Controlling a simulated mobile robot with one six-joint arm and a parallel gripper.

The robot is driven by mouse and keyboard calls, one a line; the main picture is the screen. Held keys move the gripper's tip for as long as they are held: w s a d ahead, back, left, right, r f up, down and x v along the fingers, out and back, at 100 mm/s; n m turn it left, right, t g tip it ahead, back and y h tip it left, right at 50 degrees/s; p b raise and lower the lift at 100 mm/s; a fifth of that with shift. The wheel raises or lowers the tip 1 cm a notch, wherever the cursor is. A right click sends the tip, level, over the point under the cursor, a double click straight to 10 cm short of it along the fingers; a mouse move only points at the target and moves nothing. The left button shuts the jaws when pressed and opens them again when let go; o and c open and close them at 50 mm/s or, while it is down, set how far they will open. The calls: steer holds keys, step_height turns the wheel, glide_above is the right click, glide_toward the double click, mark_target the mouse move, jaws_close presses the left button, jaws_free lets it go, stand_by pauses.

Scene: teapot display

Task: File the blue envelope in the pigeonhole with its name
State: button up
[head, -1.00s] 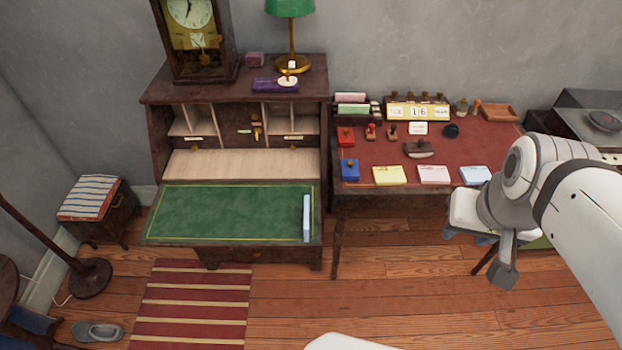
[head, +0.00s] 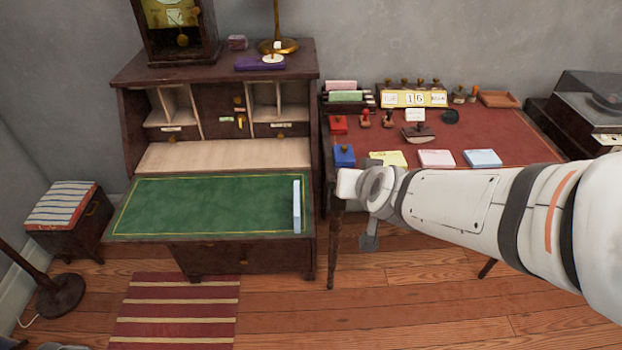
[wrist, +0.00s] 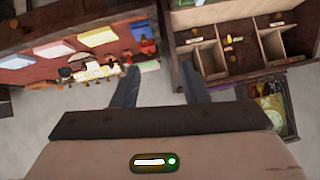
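A pale blue slab, apparently the blue envelope (head: 297,207), stands on edge at the right side of the green writing flap (head: 200,205). The open bureau behind has pigeonholes on the left (head: 183,101) and right (head: 266,97); small pale labels (head: 171,128) are too small to read. My gripper (wrist: 160,85) shows two dark fingers spread apart with nothing between them in the wrist view. In the head view my arm's end is right of the flap, apart from the envelope. The pigeonholes also show upside down in the wrist view (wrist: 200,58).
A red-topped desk (head: 490,130) with stamps, a calendar and note pads (head: 437,158) stands right of the bureau. A clock (head: 180,30), lamp and purple item (head: 260,63) are on the bureau top. Most of the green flap is clear.

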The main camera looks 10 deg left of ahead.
mark_target(297, 205)
steer(key=a+f+t+b, duration=0.2)
steer(key=a+f+b, duration=0.2)
steer(key=f+b, duration=0.1)
steer(key=a+f+t+b, duration=0.2)
steer(key=a+f+b, duration=0.1)
steer(key=f+b, duration=0.2)
steer(key=a+f+t+b, duration=0.3)
steer(key=a+f+b, duration=0.1)
steer(key=f, duration=0.3)
steer(key=shift+s+a+f+n+y+b, duration=0.1)
steer(key=shift+s+a+n+y+b, duration=0.25)
steer(key=shift+b, duration=0.2)
steer(key=shift+s+a+f+t+b, duration=0.15)
steer(key=shift+s+f+t+b, duration=0.1)
steer(key=shift+t+b, duration=0.1)
steer(key=b+x, duration=0.1)
steer(key=x, duration=0.6)
steer(key=shift+w+a, duration=0.1)
steer(key=shift+w, duration=0.2)
steer(key=shift+r, duration=0.1)
jaws_close()
